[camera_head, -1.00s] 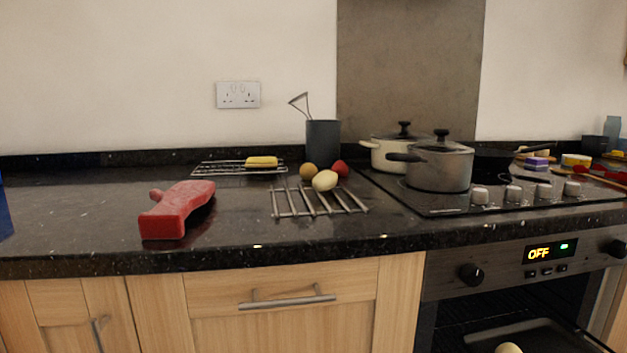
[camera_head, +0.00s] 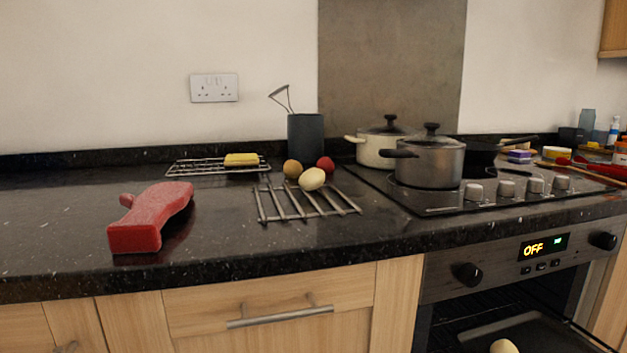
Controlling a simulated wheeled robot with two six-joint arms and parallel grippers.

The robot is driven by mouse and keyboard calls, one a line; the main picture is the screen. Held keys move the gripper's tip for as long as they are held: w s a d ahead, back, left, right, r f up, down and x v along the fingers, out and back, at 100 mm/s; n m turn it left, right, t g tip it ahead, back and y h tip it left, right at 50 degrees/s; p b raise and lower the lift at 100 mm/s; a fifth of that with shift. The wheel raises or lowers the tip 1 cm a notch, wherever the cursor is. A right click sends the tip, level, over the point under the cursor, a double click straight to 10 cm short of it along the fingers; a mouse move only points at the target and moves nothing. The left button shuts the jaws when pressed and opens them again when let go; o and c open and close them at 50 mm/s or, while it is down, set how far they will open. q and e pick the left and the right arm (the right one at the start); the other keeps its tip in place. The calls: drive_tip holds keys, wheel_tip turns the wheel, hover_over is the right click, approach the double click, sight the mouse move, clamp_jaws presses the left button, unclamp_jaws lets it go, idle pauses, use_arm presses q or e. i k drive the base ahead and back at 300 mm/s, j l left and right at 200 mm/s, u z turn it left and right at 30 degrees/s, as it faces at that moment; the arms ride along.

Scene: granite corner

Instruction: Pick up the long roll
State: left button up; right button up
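No thing stands out clearly as the long roll. A pale, rounded, slightly elongated item (camera_head: 312,179) sits at the back of the front wire rack (camera_head: 290,213) on the dark counter. A yellow oblong block (camera_head: 241,160) lies on the rear wire rack (camera_head: 190,168). Another pale rounded item (camera_head: 503,346) shows partly at the bottom edge, by the open oven, cut off by the frame. Neither of my grippers is in view.
A red object (camera_head: 150,218) lies on the counter at left. A brown ball (camera_head: 292,169), a red ball (camera_head: 325,164) and a dark utensil pot (camera_head: 306,137) stand behind the front rack. Two pots, grey (camera_head: 430,165) and cream (camera_head: 372,150), stand on the hob (camera_head: 425,202).

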sight(312, 178)
drive_tip(key=k+l+z, duration=0.1)
drive_tip(key=z, duration=0.3)
drive_tip(key=k+l+z, duration=0.1)
drive_tip(key=z, duration=0.3)
drive_tip(key=k+l+z, duration=0.1)
drive_tip(key=z, duration=0.3)
drive_tip(key=l, duration=0.1)
